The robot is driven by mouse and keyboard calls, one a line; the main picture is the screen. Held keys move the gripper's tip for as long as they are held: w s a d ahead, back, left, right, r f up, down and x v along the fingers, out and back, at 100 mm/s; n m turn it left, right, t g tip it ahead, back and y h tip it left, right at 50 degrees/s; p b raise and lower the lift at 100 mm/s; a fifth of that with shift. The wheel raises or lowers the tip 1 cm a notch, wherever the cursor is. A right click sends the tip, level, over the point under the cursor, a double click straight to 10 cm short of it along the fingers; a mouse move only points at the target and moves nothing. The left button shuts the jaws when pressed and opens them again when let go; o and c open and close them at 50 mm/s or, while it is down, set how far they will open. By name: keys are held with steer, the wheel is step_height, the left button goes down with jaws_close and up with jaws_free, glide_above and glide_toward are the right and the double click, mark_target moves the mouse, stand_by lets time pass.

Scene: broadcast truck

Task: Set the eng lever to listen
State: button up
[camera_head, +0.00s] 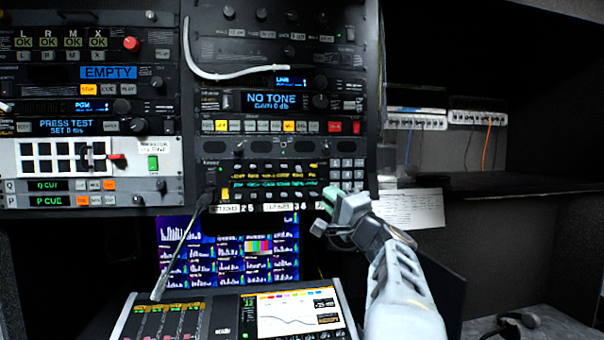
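A black key panel (239,167) sits low in the middle rack, with rows of small levers, yellow and green label strips and a number keypad (347,175) at its right end. The labels are too small to read, so I cannot tell which lever is eng or how it is set. My gripper (326,201) is at the panel's lower right, just below the keypad. Its green-tipped end covers part of the panel's lower edge. I cannot tell whether its fingers are apart or whether it touches a lever.
A gooseneck microphone (182,245) slants up to the panel's left end. Below are a monitor (200,262) and a mixing console (222,318). A white cable (210,76) hangs across the upper rack. A paper sheet (411,208) and patch strips (416,121) are right.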

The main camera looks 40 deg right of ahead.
mark_target(301, 171)
steer(key=p+x, duration=0.6)
steer(key=x, duration=0.5)
steer(key=shift+w+r, duration=0.25)
steer(key=shift+w+r+p, duration=0.1)
steer(key=shift+w+p, duration=0.25)
steer(key=shift+w, duration=0.35)
steer(key=shift+c, duration=0.3)
jaws_close()
